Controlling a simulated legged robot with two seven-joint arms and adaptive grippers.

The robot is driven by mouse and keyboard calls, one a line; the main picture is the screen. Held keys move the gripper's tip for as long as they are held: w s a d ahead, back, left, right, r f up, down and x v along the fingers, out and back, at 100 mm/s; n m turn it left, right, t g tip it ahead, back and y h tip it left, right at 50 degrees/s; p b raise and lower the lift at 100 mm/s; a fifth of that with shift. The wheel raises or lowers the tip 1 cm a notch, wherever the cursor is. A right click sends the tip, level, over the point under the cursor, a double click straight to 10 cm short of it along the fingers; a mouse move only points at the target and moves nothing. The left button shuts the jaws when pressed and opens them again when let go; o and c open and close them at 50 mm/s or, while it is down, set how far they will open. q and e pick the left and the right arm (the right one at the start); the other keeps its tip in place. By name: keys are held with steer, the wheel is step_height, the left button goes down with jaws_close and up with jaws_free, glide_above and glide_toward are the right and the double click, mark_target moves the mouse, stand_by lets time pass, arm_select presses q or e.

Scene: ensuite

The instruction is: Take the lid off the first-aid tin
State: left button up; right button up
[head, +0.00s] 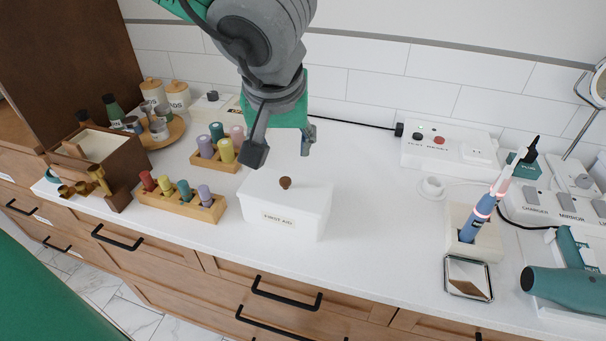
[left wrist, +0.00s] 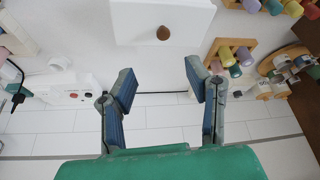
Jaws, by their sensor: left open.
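The white first-aid tin (head: 292,222) stands on the counter, its "FIRST AID" label facing front. Its white lid (head: 310,188) is on top, with a small round brown knob (head: 285,183). In the left wrist view the lid (left wrist: 190,14) and knob (left wrist: 163,33) show at the top centre, beyond the fingertips. My left gripper (head: 282,148) is open and empty, above and behind the tin in the head view. Its two spread fingers also show in the left wrist view (left wrist: 161,84), not touching the lid. My right gripper is not in view.
Wooden racks of coloured rollers (head: 182,205) and (head: 214,160) stand left of the tin, with a brown box (head: 120,168) farther left. To the right are a toothbrush stand (head: 474,240), a switch box (head: 450,151) and a hairdryer (head: 560,284).

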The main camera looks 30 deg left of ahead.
arm_select(q)
steer(key=b, duration=0.2)
glide_toward(285, 180)
steer(key=x, duration=0.4)
steer(key=shift+w+f, duration=0.1)
steer(key=shift+f, duration=0.25)
steer(key=shift+w+f+b, duration=0.1)
steer(key=shift+f+b, duration=0.4)
steer(key=shift+f, duration=0.05)
steer(key=b+x, duration=0.1)
steer(key=x, duration=0.3)
steer(key=shift+w+a+f+b, duration=0.15)
steer(key=shift+w+a+b, duration=0.1)
steer(key=shift+b, duration=0.1)
steer(key=shift+s, duration=0.15)
jaws_close()
